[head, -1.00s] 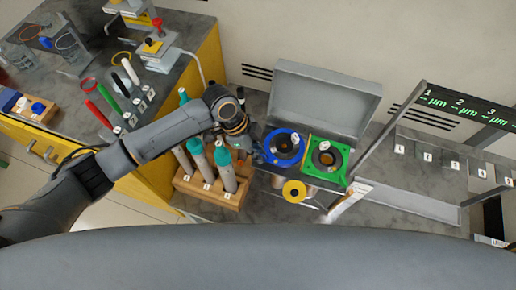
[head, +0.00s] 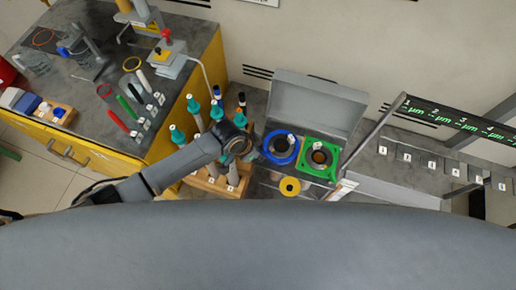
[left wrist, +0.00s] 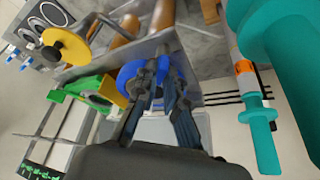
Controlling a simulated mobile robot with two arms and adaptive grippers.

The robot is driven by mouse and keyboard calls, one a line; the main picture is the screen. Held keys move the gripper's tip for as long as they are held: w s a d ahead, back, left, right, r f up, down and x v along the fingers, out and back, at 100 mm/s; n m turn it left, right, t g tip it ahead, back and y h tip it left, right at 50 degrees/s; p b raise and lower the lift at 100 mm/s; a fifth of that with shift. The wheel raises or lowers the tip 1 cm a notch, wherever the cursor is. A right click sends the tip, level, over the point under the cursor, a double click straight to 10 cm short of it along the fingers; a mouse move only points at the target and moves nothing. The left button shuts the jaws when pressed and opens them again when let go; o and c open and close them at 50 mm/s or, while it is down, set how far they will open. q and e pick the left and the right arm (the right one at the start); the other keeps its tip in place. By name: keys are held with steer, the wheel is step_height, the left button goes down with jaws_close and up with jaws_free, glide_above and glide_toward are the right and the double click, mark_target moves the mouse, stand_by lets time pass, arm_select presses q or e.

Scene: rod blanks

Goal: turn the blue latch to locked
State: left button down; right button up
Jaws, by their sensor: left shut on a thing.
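The blue latch (head: 281,147) is a round blue ring on the front of an open grey case, left of a green square one. It also shows in the left wrist view (left wrist: 129,73), partly hidden behind my fingers. My left gripper (head: 257,154) reaches it from the left. In the left wrist view my left gripper (left wrist: 163,84) has its fingers shut on a blue part of the latch. The exact grip and the latch's locked or unlocked mark are too small to tell. My right gripper is not in view.
A wooden rack (head: 205,186) of teal-capped bottles stands close to my left arm. A grey lid (head: 316,100) rises behind. Numbered slots (head: 432,166) lie at right.

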arm_select(q)
steer(key=shift+n, duration=0.4)
steer(key=c, duration=1.4)
jaws_free()
steer(key=v, duration=1.2)
steer(key=shift+s, duration=0.1)
steer(key=shift+d, duration=0.1)
